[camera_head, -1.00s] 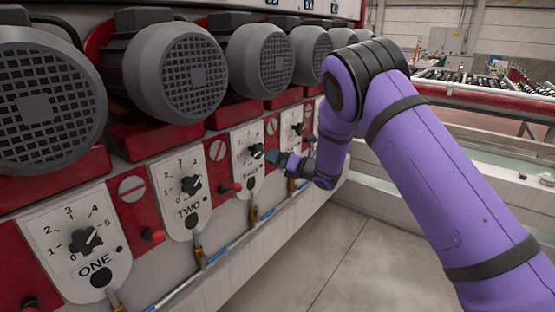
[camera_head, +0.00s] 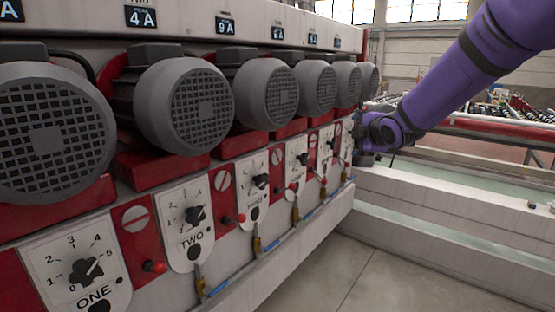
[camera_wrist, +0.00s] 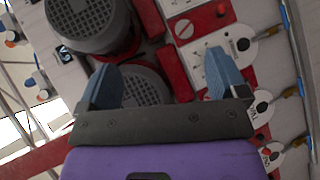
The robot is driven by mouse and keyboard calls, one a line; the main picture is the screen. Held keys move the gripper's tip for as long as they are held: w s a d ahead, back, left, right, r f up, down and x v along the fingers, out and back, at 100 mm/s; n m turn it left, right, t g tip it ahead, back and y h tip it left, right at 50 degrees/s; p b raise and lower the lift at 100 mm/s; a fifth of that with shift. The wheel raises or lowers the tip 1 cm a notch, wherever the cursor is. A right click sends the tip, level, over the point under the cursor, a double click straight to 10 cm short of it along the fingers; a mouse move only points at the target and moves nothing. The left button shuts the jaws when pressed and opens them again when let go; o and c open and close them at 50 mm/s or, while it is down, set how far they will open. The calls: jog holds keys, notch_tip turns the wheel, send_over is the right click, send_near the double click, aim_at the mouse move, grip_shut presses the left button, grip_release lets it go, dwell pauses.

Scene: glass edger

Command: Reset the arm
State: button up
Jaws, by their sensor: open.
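My purple arm (camera_head: 450,75) reaches in from the upper right in the head view. My gripper (camera_head: 368,158) is small there, at the far end of the machine's row of motors. In the wrist view my gripper (camera_wrist: 160,88) shows two blue fingers spread wide apart. Nothing is between them but the view of a grey motor (camera_wrist: 140,86) and red panel behind. The fingers appear apart from the dials.
The machine front carries dial plates such as ONE (camera_head: 82,268) and TWO (camera_head: 190,218), with grey motors (camera_head: 185,105) above. A pale ledge (camera_head: 450,190) runs at the right. Grey floor (camera_head: 385,270) lies open in front.

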jog(key=s+d+r+m+g+h, duration=0.15)
jog(key=s+d+m, duration=0.3)
jog(key=s, duration=0.45)
jog(key=s+d+r+m+g+h, duration=0.1)
jog(key=s+d+r+m+g, duration=0.15)
jog(key=s+m, duration=0.55)
jog(key=s+f+m+g, duration=0.1)
jog(key=s+m+g, duration=0.1)
jog(key=s, duration=1.1)
jog(key=s+f+m+g, duration=0.2)
jog(key=s+m, duration=0.3)
jog(key=s, duration=0.8)
jog(key=shift+d+f, duration=0.2)
jog(key=shift+d, duration=0.25)
jog(key=shift+h, duration=0.25)
